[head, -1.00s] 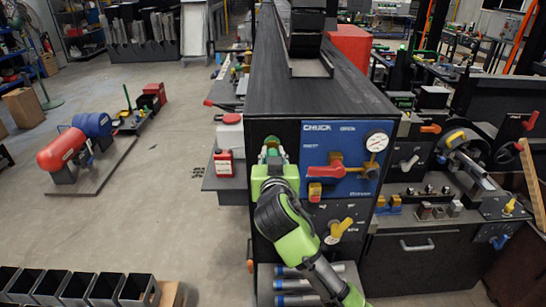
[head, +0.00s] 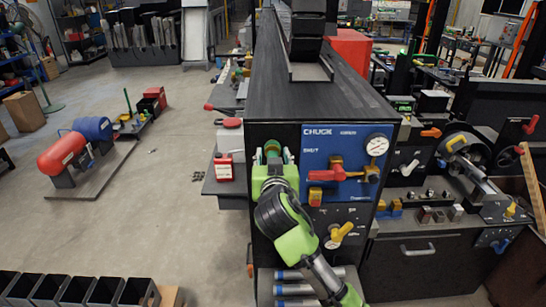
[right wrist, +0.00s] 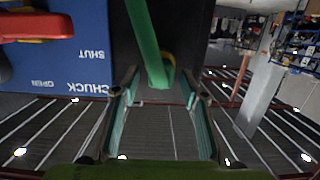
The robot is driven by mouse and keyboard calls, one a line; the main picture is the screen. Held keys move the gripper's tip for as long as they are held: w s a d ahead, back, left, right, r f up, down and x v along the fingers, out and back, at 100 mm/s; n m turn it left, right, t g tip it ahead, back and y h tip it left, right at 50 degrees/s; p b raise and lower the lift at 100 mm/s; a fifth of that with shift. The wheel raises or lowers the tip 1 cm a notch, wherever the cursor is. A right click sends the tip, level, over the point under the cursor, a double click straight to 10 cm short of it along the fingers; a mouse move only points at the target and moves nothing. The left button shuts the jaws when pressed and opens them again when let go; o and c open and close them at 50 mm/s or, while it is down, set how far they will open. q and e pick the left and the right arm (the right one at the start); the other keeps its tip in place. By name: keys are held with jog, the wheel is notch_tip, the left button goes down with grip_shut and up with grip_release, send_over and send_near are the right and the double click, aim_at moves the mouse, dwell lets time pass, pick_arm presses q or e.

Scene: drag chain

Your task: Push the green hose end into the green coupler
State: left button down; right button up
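My right gripper (head: 272,155) is in front of the dark left part of the machine's front, left of the blue CHUCK panel. In the right wrist view its two teal-lined fingers (right wrist: 160,105) stand wide apart. A green hose (right wrist: 144,35) comes in from the top of that view, and its lower end lies between the fingers, with a gap visible on both sides. A small yellow curved part (right wrist: 169,62) shows just behind the hose end. I cannot make out the green coupler for certain. My left gripper is not in view.
The blue CHUCK panel (head: 342,150) carries a red handle (head: 335,174) and a gauge (head: 376,145), close right of my gripper. A yellow-handled valve (head: 341,232) is below it. A side shelf with a red box (head: 223,166) is at left.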

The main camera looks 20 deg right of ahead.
jog(key=shift+s+a, duration=0.1)
jog(key=shift+s, duration=0.2)
jog(key=v, duration=1.1)
jog(key=shift+s, duration=0.2)
